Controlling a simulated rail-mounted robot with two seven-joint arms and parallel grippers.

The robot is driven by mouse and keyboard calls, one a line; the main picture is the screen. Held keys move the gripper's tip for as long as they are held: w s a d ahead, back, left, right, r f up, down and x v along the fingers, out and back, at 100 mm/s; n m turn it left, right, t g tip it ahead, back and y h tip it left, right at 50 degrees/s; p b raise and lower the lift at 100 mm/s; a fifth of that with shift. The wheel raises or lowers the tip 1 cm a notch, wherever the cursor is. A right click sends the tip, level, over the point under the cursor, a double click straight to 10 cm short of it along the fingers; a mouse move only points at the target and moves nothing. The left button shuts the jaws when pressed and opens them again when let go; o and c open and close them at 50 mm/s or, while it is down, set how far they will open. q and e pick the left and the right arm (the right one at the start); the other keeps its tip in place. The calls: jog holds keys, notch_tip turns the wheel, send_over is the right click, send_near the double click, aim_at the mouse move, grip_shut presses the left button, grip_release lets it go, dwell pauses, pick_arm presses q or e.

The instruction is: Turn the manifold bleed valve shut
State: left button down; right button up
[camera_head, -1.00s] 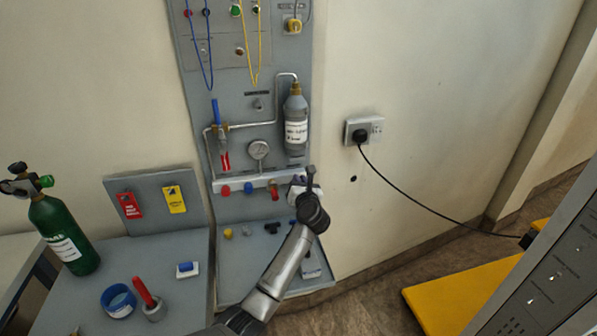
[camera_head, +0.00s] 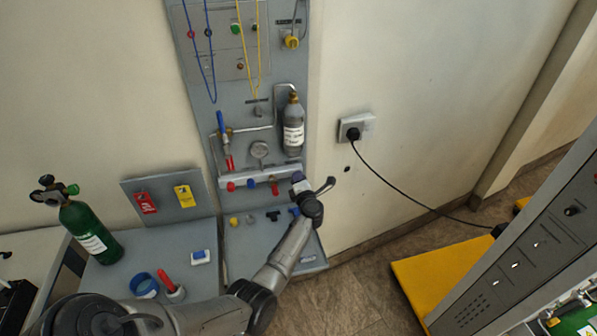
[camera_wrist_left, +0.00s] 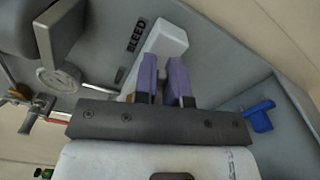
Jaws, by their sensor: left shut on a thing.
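The pale manifold bar (camera_head: 263,178) runs across the lower grey wall panel, with red and blue valve handles along it. My left gripper (camera_head: 298,180) is at the bar's right end, its arm coming up from the lower left. In the left wrist view, its two purple-padded fingers (camera_wrist_left: 164,82) are close together at the end of the white bar (camera_wrist_left: 165,42), beside the label "BLEED" (camera_wrist_left: 136,36). They are shut on the bleed valve, which is mostly hidden between and behind them. My right gripper is not in view.
A grey cylinder (camera_head: 293,130) and a round gauge (camera_head: 260,150) are above the bar. A blue part (camera_wrist_left: 258,116) lies near the fingers in the wrist view. A green cylinder (camera_head: 88,232) stands on the left bench. A yellow platform (camera_head: 432,275) is at the right.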

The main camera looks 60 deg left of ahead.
pick_arm(q)
jog(key=m+p, duration=0.2)
jog(key=m, duration=0.1)
jog(key=m+p, duration=0.1)
jog(key=m, duration=0.1)
jog(key=shift+f+m+p, duration=0.1)
jog(key=shift+m+p, duration=0.2)
jog(key=shift+p, duration=0.1)
jog(key=m+p, duration=0.1)
jog(key=m, duration=0.2)
jog(key=m+p, duration=0.1)
jog(key=m, duration=0.1)
jog(key=shift+s+f+m+p, duration=0.1)
jog(key=shift+f+m+p, duration=0.2)
jog(key=m+p, duration=0.1)
jog(key=m, duration=0.4)
jog(key=shift+s+a+f+p, duration=0.1)
jog(key=shift+s+f+p, duration=0.1)
jog(key=shift+p, duration=0.15)
jog(key=m+p, duration=0.1)
jog(key=m, duration=0.4)
jog(key=shift+s, duration=0.2)
jog(key=shift+f+m, duration=0.1)
jog(key=shift+m, duration=0.2)
jog(key=c, duration=1.2)
grip_release()
